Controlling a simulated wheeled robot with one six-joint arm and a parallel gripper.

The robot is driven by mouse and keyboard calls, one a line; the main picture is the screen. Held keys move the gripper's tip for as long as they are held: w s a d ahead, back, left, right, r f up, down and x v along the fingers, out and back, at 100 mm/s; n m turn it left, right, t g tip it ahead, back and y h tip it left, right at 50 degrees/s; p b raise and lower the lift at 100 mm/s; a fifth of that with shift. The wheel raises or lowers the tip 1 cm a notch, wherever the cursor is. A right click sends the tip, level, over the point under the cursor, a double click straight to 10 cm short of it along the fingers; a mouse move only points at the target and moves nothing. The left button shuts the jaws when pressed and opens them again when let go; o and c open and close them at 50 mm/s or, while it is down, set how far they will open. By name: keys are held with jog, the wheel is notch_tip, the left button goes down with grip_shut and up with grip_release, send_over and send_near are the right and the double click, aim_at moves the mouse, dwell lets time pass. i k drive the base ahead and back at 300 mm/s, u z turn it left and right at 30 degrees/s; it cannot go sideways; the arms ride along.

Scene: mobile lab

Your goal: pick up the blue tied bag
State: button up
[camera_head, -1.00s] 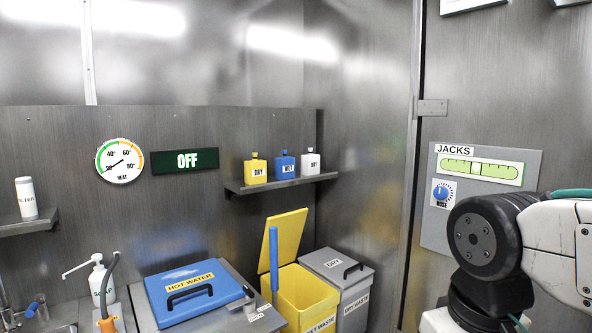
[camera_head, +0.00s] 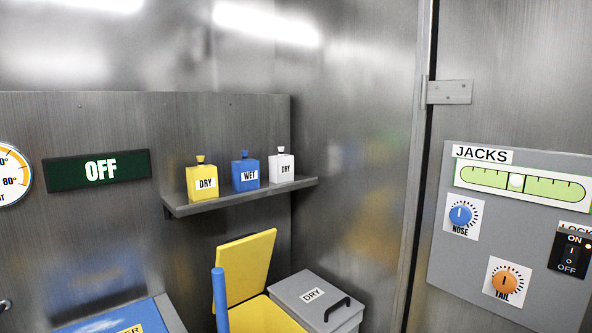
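No blue tied bag shows in the head view. My gripper is not in view either.
A grey bin (camera_head: 318,299) marked DRY stands shut beside the yellow one. A wall shelf (camera_head: 245,197) holds yellow, blue and white bottles. A blue hot-water lid (camera_head: 115,320) is at lower left. A JACKS panel (camera_head: 470,260) with knobs is on the right wall.

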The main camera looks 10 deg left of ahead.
aim_at(245, 172)
jog(key=z, duration=0.1)
jog(key=i, duration=0.75)
jog(key=u, duration=0.85)
jog(key=i, duration=0.7)
jog(key=u, duration=0.65)
